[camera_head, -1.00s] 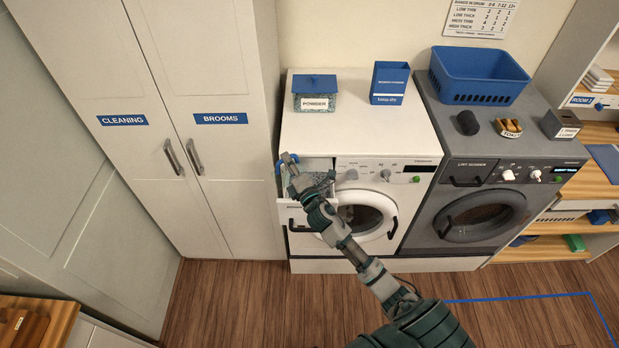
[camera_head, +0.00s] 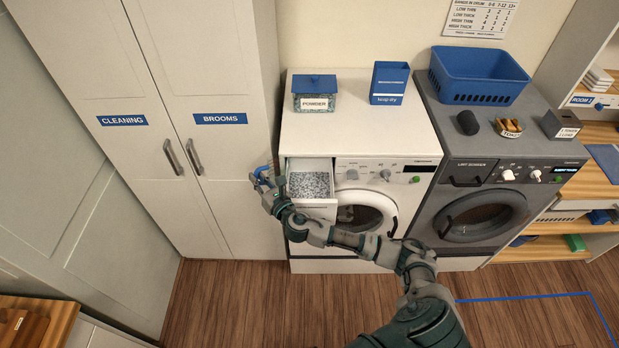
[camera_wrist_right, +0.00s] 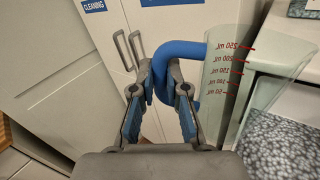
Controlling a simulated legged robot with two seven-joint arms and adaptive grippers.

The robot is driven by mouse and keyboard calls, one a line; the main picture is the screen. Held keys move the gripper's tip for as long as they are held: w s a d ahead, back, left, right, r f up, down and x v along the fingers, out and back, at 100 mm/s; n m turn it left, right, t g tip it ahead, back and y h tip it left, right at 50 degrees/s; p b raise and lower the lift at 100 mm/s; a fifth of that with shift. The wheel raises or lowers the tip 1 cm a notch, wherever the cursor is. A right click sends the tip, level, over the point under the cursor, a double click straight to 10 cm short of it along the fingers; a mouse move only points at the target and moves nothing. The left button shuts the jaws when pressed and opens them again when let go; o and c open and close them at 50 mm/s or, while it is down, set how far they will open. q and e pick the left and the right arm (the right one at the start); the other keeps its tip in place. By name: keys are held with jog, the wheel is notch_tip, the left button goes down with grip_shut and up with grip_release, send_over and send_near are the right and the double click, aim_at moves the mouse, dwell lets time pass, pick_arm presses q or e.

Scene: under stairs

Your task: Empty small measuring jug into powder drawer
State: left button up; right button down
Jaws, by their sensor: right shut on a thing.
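The small measuring jug (camera_wrist_right: 226,85) is clear, with red mL marks and a blue handle (camera_wrist_right: 180,52). My right gripper (camera_wrist_right: 163,88) is shut on that handle; the jug body is to its right in the wrist view. In the head view the right gripper (camera_head: 262,180) is just left of the open powder drawer (camera_head: 322,210), and the blue handle (camera_head: 262,170) shows at its fingertips. The clear body is hard to make out there. Speckled blue-white powder (camera_head: 309,185) covers the drawer's floor. I see no clear powder fill in the jug. My left gripper is out of view.
The drawer is pulled out of the white washing machine (camera_head: 365,130). A blue-lidded powder box (camera_head: 315,92) and a blue carton (camera_head: 389,85) stand on top. A tall white cupboard (camera_head: 215,160) is close at the left. A grey dryer (camera_head: 485,180) stands at the right.

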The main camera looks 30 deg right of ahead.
jog(key=shift+a+r+n, duration=0.2)
jog(key=shift+r+n, duration=0.2)
jog(key=shift+r, duration=0.2)
jog(key=shift+a+r+n, duration=0.2)
jog(key=shift+r+n, duration=0.2)
jog(key=shift+r, duration=0.2)
jog(key=shift+f, duration=0.1)
